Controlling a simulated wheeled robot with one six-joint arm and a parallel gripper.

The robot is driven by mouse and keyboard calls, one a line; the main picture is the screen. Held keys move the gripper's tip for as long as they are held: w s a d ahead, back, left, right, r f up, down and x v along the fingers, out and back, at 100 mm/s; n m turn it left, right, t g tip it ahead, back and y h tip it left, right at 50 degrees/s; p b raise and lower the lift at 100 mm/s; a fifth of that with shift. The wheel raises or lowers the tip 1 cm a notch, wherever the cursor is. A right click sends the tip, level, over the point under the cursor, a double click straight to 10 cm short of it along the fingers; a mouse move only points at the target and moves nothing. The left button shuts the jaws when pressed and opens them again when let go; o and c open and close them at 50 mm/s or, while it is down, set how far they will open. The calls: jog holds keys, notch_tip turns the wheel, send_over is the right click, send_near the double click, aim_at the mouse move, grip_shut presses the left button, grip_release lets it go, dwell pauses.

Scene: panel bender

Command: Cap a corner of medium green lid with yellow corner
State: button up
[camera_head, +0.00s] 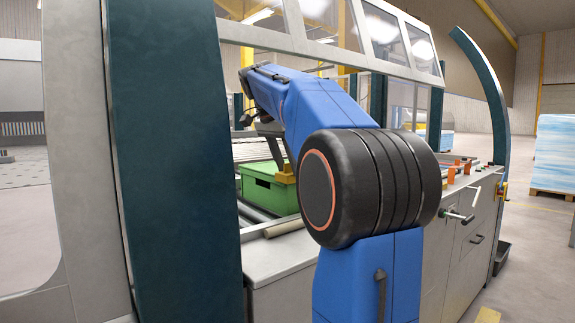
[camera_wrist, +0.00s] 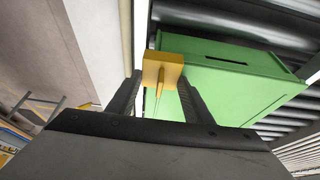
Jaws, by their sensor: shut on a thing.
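The green lid (camera_head: 272,190) is a box-like piece with a slot in its side, lying on rollers inside the machine. It also shows in the wrist view (camera_wrist: 225,85), to the right of my fingers. My gripper (camera_wrist: 160,82) is shut on the yellow corner (camera_wrist: 163,68), a small block with a thin part running back between the fingers. In the wrist view the yellow corner overlaps the lid's left edge. In the head view the yellow corner (camera_head: 286,175) is at the top of the lid's right side. I cannot tell whether they touch. My arm hides the lid's right part.
Metal rollers (camera_wrist: 225,17) run under and beside the lid. A dark teal post (camera_head: 165,160) stands left of the opening, and a windowed hood (camera_head: 330,30) hangs above. Small orange and red parts (camera_head: 455,168) sit on the ledge at right.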

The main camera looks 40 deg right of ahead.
jog(key=shift+f, duration=0.45)
dwell(0.3)
jog(key=o, duration=1.1)
jog(key=shift+w+a+r, duration=0.1)
jog(key=shift+a+r, duration=0.15)
jog(key=shift+r, duration=0.15)
jog(key=v, duration=1.2)
jog(key=shift+s+d, duration=0.25)
jog(key=shift+s, duration=0.05)
